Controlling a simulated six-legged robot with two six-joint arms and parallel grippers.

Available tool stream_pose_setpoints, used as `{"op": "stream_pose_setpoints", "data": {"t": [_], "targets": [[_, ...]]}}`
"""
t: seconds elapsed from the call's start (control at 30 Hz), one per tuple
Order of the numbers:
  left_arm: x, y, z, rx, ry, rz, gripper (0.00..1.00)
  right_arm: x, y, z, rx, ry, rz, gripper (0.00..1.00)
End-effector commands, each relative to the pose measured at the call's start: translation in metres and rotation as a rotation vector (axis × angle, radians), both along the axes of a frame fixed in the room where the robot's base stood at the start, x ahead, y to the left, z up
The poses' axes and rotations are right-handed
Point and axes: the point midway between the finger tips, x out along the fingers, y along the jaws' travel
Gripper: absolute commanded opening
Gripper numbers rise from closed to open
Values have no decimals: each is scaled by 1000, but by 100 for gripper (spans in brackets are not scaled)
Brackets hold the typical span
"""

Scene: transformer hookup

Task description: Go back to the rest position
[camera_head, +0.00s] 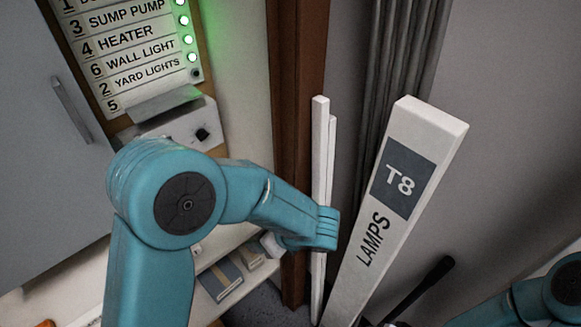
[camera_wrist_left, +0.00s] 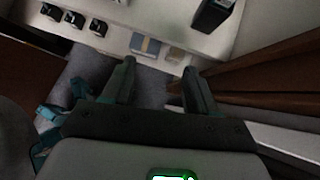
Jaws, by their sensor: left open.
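My left gripper (camera_wrist_left: 159,78) shows in the left wrist view with its two dark fingers apart and nothing between them. It points toward a white shelf surface beyond. In the head view my left arm (camera_head: 265,198) reaches in from the left and bends to the right, ending in front of thin white upright strips; its fingers are hidden there. Part of my right arm (camera_head: 540,300) shows at the lower right corner of the head view. Its gripper is out of the picture.
A tall white carton (camera_head: 408,130) marked "T8 LAMPS" leans right of my left arm. The thin white strips (camera_head: 319,150) stand close to the wrist. A label panel (camera_head: 130,50) with green lights and a grey box (camera_head: 180,130) are on the wall. A low shelf (camera_wrist_left: 185,40) holds small items.

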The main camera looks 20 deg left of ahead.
Motion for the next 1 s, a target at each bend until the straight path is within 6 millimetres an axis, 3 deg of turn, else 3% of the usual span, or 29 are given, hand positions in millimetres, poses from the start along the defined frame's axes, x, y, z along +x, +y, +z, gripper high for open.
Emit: {"op": "stream_pose_setpoints", "data": {"t": [0.17, 0.27, 0.37, 0.5, 0.6, 0.7, 0.8, 1.0], "targets": [[-2, 0, -5, -14, 8, 11, 58, 0, 1, 0, 0, 2, 1, 60], [-19, -2, -30, -99, 50, 81, 58, -4, 2, -1, 2, 12, 4, 60], [-57, -13, -75, -279, 125, 261, 58, -11, 5, -2, 7, 33, 13, 60], [-121, -50, -135, -595, 192, 730, 58, -26, 9, -4, 16, 78, 31, 60], [-145, -76, -159, -757, 163, 1124, 58, -37, 12, -6, 22, 109, 44, 60], [-153, -87, -175, -850, 71, 1500, 58, -47, 15, -6, 29, 138, 55, 60], [-153, -83, -188, -882, -52, 1798, 58, -54, 17, -7, 33, 160, 64, 60], [-151, -67, -201, -876, -236, 2089, 58, -62, 19, -7, 37, 183, 74, 60]]}}
